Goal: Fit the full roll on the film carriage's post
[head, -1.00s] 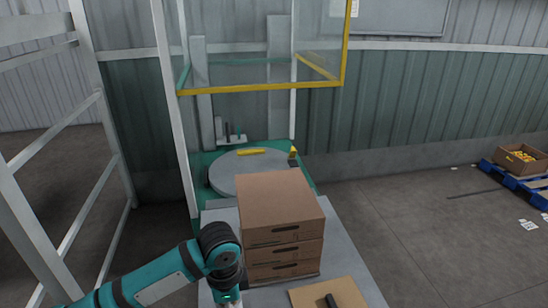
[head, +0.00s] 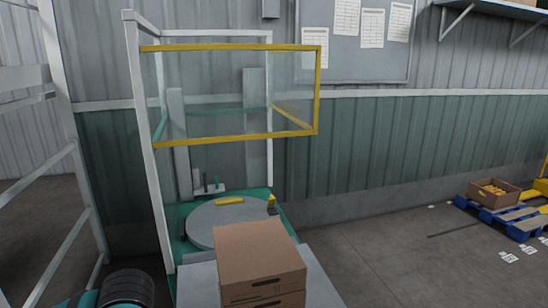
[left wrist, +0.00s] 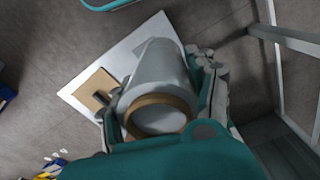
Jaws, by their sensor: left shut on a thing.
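In the left wrist view, my left gripper (left wrist: 160,100) is shut around a grey film roll (left wrist: 160,72). The brown core end (left wrist: 158,118) of the roll faces the camera. In the head view, only part of my left arm shows at the bottom left; its gripper and the roll are out of that frame. The film carriage (head: 209,190) looks like a small pale plate with short upright posts, one dark, at the mast behind the turntable. It is small and far off. No roll shows on it. My right gripper is in neither current view.
A yellow-edged clear guard (head: 230,95) hangs above. A white rack (head: 60,150) stands left.

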